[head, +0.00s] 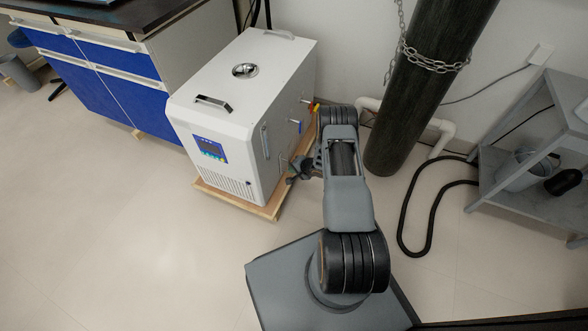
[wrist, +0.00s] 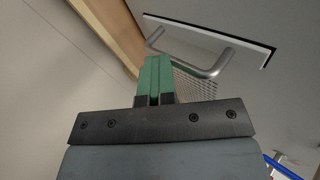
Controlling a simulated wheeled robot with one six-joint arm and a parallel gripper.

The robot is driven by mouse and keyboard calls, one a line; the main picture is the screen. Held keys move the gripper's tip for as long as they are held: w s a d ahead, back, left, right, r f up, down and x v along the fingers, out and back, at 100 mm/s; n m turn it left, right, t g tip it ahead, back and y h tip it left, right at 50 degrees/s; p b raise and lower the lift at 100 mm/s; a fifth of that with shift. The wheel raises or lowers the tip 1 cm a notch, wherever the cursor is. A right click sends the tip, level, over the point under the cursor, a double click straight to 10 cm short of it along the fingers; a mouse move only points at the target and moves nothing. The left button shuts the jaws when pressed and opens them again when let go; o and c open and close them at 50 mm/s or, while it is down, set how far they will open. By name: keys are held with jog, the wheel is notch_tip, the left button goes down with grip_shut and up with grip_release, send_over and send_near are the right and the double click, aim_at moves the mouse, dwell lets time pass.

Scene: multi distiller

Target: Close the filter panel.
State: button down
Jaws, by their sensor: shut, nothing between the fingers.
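The white machine (head: 245,110) stands on a wooden pallet. In the wrist view, the filter panel (wrist: 245,62) is a grey plate low on its side, with a bar handle (wrist: 190,57) and a mesh patch (wrist: 198,86). A dark gap and a pale strip run along its far edge, so it looks slightly ajar; how far is unclear. My gripper (wrist: 155,62) has its green fingers shut together with nothing between them, close beside the handle; contact cannot be told. In the head view, my gripper (head: 293,178) is beside the machine's lower right side, small and partly hidden by my arm.
The wooden pallet edge (wrist: 112,30) runs close beside my gripper. A dark chained cylinder (head: 415,90) and a black hose (head: 408,215) stand right of my arm. A grey shelf (head: 530,140) is at far right. The floor (head: 130,230) at left is clear.

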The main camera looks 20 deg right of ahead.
jog(key=s+d+f+p+v, duration=0.1)
jog(key=p+v, duration=0.3)
jog(key=v, duration=0.9)
jog(key=shift+s+f+p, duration=0.25)
jog(key=shift+f+p, duration=0.05)
jog(key=shift+f, duration=0.15)
jog(key=w+d+r+n+h+p, duration=0.1)
jog(key=w+r+n+h+p, duration=0.3)
jog(key=r, duration=0.8)
jog(key=w+d+r+m+h+p, duration=0.15)
jog(key=r+p, duration=0.35)
jog(key=r, duration=0.7)
notch_tip(320, 180, up, 20)
jog(key=a+n+g+h+p, duration=0.1)
jog(key=a+n+h+p, duration=0.15)
jog(key=p, duration=0.45)
jog(key=s+a+r+n+g+p, duration=0.1)
jog(key=s+a+r+p, duration=0.25)
jog(key=r, duration=0.45)
jog(key=s+a+r+n+g+p, duration=0.1)
jog(key=s+a+r+n+p, duration=0.15)
jog(key=s+r, duration=0.45)
jog(key=s+a+r+n+g+y+p, duration=0.1)
jog(key=s+a+r+n+y+p, duration=0.2)
jog(key=s+a+r+p, duration=0.4)
jog(key=s+a+r, duration=0.3)
jog(key=s+r, duration=0.1)
jog(key=r, duration=0.2)
jog(key=shift+a, duration=0.2)
jog(key=shift+d+r, duration=0.15)
